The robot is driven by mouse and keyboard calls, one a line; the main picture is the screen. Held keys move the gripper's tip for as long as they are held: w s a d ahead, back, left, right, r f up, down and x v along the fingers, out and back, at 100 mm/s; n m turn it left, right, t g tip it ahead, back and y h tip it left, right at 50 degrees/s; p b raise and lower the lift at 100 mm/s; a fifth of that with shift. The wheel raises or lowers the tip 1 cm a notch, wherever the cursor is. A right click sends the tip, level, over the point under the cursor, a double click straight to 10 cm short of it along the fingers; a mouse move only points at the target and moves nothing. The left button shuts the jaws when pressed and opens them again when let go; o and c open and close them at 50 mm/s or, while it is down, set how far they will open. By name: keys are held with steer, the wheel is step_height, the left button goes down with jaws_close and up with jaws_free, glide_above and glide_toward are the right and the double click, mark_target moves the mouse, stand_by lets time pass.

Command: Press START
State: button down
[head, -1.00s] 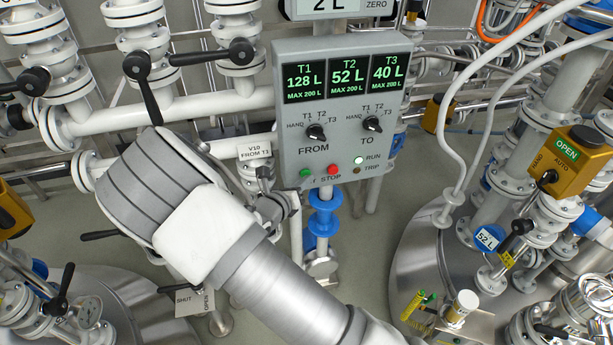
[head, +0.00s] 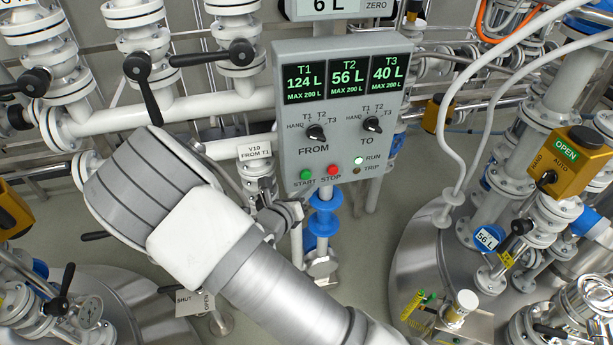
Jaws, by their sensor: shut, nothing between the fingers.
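My gripper (head: 290,212) is shut and empty, small and partly hidden behind my arm. It is just below and left of the panel's lower edge, apart from START. The RUN lamp (head: 359,160) is lit pale green; the TRIP lamp (head: 357,170) is dark. The display (head: 343,80) reads T1 124 L, T2 56 L, T3 40 L.
The FROM knob (head: 316,133) and TO knob (head: 372,124) sit above the buttons. A valve tagged V10 FROM T1 (head: 255,152) stands left of the panel, close to my arm. A blue-flanged pipe (head: 323,222) runs below. A steel tank (head: 415,250) is at right.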

steer(key=s, duration=0.1)
steer(key=s+d, duration=0.1)
steer(key=s, duration=0.1)
steer(key=shift+s, duration=0.25)
